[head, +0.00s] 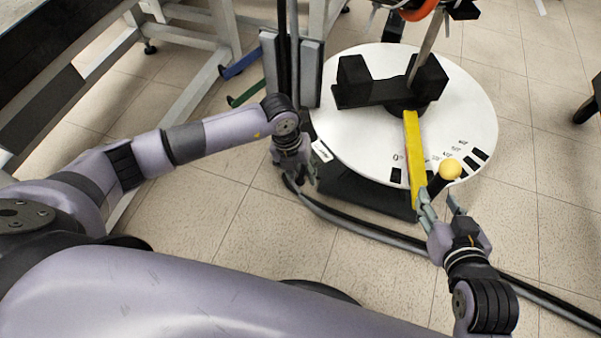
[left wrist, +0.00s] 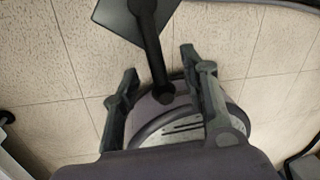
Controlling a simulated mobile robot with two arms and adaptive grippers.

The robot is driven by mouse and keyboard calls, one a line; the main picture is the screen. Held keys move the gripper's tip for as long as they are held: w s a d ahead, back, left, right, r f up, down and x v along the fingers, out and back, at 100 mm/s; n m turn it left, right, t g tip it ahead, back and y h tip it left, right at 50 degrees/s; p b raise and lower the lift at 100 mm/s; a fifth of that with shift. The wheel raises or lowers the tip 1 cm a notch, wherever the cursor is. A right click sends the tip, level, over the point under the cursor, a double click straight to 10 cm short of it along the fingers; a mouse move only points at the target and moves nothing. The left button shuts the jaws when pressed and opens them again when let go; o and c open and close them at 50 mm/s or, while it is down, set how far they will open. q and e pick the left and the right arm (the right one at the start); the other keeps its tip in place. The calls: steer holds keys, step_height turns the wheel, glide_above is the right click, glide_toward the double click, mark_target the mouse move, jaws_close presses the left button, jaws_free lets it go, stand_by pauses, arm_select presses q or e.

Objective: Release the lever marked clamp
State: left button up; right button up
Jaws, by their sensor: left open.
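My left gripper (head: 306,180) hangs open beside the left front edge of the white round plate, next to a small white label (head: 321,151) whose text I cannot read. In the left wrist view its two fingers (left wrist: 163,82) stand apart, with a dark rod (left wrist: 157,60) showing between them; I cannot tell whether they touch it. My right gripper (head: 440,200) has its fingers apart near a black lever with a yellow ball knob (head: 450,169). A yellow bar (head: 413,150) lies just left of it. I cannot tell which lever is marked clamp.
The white round plate (head: 350,132) carries black blocks (head: 355,80) and small markings. A blue lever (head: 242,64) and a green lever (head: 246,93) stick out left of the machine's column. Dark cables (head: 372,231) run along the floor. Open tiled floor (head: 270,235) lies in front.

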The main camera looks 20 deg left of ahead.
arm_select(q)
steer(key=shift+f, duration=0.15)
jaws_close()
stand_by(0.5)
steer(key=shift+a, duration=0.1)
stand_by(0.3)
